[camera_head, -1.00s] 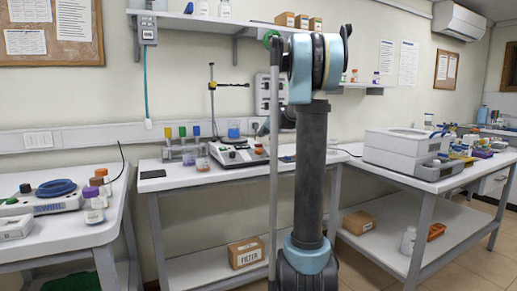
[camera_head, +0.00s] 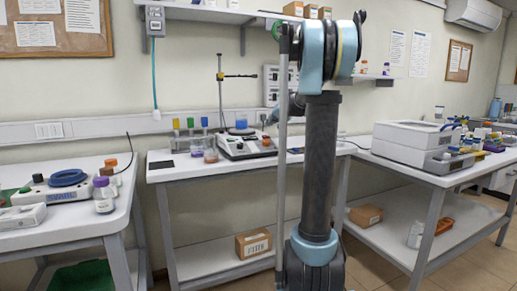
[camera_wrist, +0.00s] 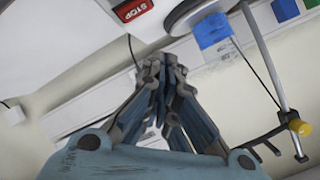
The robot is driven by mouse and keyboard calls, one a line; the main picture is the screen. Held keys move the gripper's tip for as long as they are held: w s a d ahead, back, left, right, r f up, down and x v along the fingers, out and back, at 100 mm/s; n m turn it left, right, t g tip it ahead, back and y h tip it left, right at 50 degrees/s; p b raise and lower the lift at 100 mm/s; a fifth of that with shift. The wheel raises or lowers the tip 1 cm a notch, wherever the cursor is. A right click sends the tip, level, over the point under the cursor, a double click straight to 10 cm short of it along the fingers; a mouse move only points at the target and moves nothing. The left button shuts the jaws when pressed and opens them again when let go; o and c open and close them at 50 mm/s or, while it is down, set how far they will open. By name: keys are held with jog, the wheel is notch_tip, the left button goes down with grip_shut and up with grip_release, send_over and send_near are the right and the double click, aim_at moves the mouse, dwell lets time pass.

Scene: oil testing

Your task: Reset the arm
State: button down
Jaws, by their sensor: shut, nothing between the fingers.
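My arm stands upright in the middle of the head view, and its links hide part of the middle bench. My gripper (camera_wrist: 160,68) shows in the wrist view with its fingertips together and nothing between them. Beyond the fingers, the wrist view shows a stirrer plate (camera_wrist: 195,12) with a blue-liquid beaker (camera_wrist: 213,32) and a red STOP label (camera_wrist: 132,9). The fingers appear apart from these things.
The stirrer (camera_head: 243,146) stands on the middle bench beside a clamp stand (camera_head: 220,90) and a tube rack (camera_head: 190,140). A white instrument (camera_head: 410,145) sits on the right bench. A purple-capped bottle (camera_head: 103,195) stands on the left bench. A wall shelf (camera_head: 215,14) runs above.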

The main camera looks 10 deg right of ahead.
jog(key=s+a+f+n+g+h, duration=0.15)
jog(key=s+f, duration=0.55)
jog(key=s, duration=0.7)
jog(key=s+a+f+n+g, duration=0.1)
jog(key=s+a+f+g, duration=0.15)
jog(key=s+f, duration=0.7)
jog(key=s+a+f+n+g+h, duration=0.1)
jog(key=s+f+g, duration=0.25)
jog(key=s, duration=1.45)
jog(key=s+d+f+g+h, duration=0.2)
jog(key=s+d+f, duration=0.2)
jog(key=s+f, duration=0.7)
jog(key=s, duration=0.3)
jog(key=shift+n, duration=0.35)
jog(key=shift+d+h, duration=0.1)
jog(key=shift+h, duration=0.15)
jog(key=shift+w+f, duration=0.25)
jog(key=shift+w, duration=0.1)
